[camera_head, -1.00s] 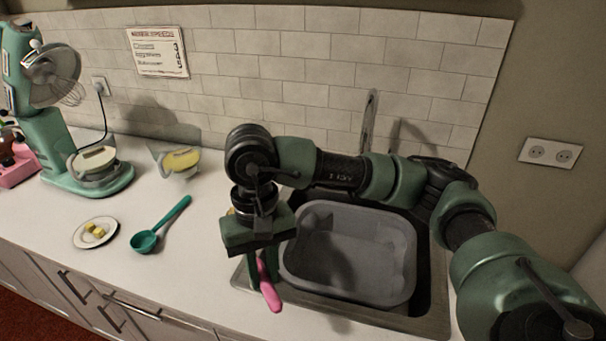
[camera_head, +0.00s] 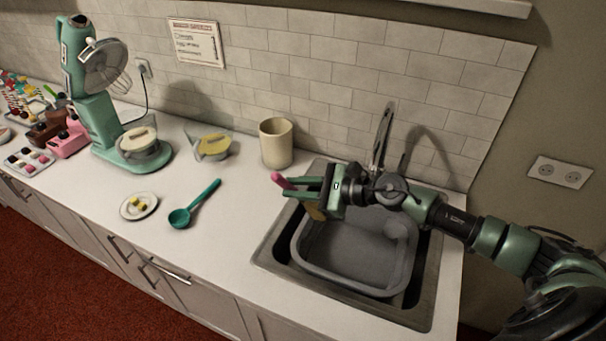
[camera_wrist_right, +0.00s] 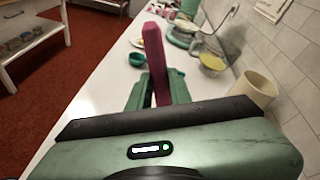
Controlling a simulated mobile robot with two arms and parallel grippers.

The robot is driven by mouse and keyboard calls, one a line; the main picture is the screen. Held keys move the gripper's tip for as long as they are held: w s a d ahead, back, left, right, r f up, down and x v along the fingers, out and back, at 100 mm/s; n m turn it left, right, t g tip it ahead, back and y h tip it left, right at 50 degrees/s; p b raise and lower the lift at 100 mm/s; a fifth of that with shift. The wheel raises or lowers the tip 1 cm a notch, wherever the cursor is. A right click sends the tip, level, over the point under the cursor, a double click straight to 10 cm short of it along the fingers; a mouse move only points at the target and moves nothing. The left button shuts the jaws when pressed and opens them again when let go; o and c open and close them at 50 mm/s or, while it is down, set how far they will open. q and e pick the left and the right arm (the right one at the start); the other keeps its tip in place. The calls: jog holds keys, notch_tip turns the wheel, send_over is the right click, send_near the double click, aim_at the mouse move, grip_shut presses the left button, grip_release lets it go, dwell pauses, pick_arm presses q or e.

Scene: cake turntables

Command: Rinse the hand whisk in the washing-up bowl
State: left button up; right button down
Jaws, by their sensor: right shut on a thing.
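My right gripper (camera_head: 300,188) is shut on a pink-handled tool (camera_head: 279,180). The pink handle sticks out to the left past the fingertips; it also shows in the right wrist view (camera_wrist_right: 156,60), upright between the fingers. A small tan patch shows just under the gripper; I cannot tell whether it belongs to the tool. No whisk wires can be made out on the tool. The grey washing-up bowl (camera_head: 355,258) sits in the sink, and its inside looks empty. The gripper is above the bowl's back left corner. My left gripper is not in view.
A cream mug (camera_head: 276,143) stands behind the gripper, left of the sink (camera_head: 425,318). The tap (camera_head: 382,135) rises behind the bowl. A teal ladle (camera_head: 196,203), a small plate (camera_head: 130,212) and a green stand mixer (camera_head: 98,120) are on the left counter.

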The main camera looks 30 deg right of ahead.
jog(key=shift+w+d+f+m+t+h, duration=0.2)
jog(key=shift+d+m+t, duration=0.1)
jog(key=shift+d, duration=0.25)
jog(key=shift+w+d+f+m+t+h, duration=0.1)
jog(key=shift+w+d+m+t+h, duration=0.15)
jog(key=shift+d, duration=0.3)
notch_tip(320, 180, down, 19)
jog(key=b, duration=1.8)
jog(key=shift+s, duration=0.1)
dwell(1.2)
notch_tip(320, 180, up, 19)
jog(key=p, duration=1.6)
jog(key=shift+r, duration=0.2)
dwell(0.4)
